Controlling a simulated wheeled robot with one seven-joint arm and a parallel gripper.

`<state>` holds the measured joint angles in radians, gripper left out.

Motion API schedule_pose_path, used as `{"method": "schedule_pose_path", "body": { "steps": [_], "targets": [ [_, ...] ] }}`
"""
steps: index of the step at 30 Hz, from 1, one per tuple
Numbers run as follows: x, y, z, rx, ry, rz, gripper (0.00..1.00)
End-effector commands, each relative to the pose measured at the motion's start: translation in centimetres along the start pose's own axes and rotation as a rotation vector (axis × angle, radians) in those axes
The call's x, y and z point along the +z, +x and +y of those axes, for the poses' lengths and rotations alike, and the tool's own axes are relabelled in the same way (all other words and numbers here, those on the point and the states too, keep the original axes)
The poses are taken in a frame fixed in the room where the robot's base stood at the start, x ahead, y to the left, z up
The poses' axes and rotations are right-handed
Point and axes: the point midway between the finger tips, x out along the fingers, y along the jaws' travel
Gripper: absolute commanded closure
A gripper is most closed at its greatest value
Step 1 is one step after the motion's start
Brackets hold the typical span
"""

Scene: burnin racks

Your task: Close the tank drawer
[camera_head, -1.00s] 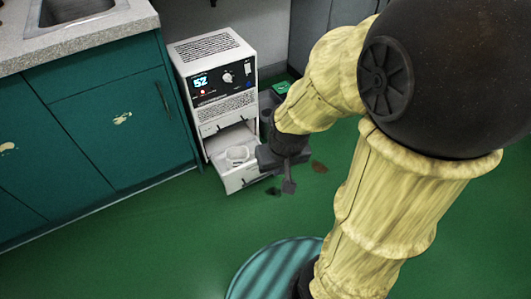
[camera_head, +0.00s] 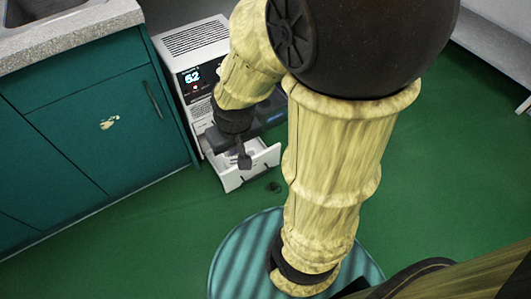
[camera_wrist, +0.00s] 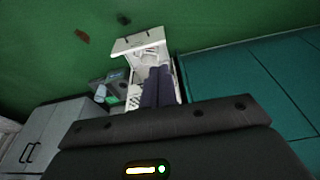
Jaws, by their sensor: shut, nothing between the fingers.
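The tank drawer (camera_head: 262,167) is pulled out from the bottom of a white machine (camera_head: 191,40) in the head view. In the wrist view the drawer's front panel (camera_wrist: 138,42) is at the top, with the open tray behind it. My gripper (camera_head: 244,161) is over the open drawer, behind its front panel in the wrist view. Its dark fingers (camera_wrist: 158,73) are together and empty, and they cover part of the tray. I cannot tell whether they touch the drawer. My arm hides much of the machine's front.
A teal cabinet (camera_head: 100,110) with a grey counter stands directly left of the machine. A dark object (camera_head: 271,113) stands right of the machine, partly behind my arm. A small dark patch (camera_head: 273,187) lies on the green floor, which is clear in front.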

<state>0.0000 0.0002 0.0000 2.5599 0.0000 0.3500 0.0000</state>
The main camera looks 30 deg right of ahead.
Motion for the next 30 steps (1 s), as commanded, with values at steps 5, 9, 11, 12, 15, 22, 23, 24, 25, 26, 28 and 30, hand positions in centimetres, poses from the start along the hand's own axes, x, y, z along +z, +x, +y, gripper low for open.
{"method": "schedule_pose_path", "body": {
  "steps": [5,9,11,12,15,22,23,24,25,26,28,30],
  "targets": [
    [0.0,0.0,0.0,0.0,0.0,0.0,1.0],
    [-0.1,0.6,0.3,0.004,0.014,0.0,1.0],
    [-0.3,1.5,0.8,0.009,0.034,-0.001,1.0],
    [-0.6,2.3,1.3,0.013,0.053,0.001,1.0],
    [-1.1,5.3,2.9,0.025,0.122,0.003,1.0],
    [-2.1,14.3,8.2,0.012,0.352,0.031,1.0],
    [-2.1,15.5,8.9,0.005,0.386,0.037,1.0],
    [-2.0,17.1,9.8,-0.006,0.431,0.044,1.0],
    [-1.9,18.3,10.4,-0.016,0.466,0.051,1.0],
    [-1.9,19.5,11.0,-0.027,0.501,0.059,1.0],
    [-1.6,22.2,12.4,-0.056,0.587,0.079,1.0],
    [-1.2,24.8,13.8,-0.09,0.676,0.101,1.0]
  ]
}}
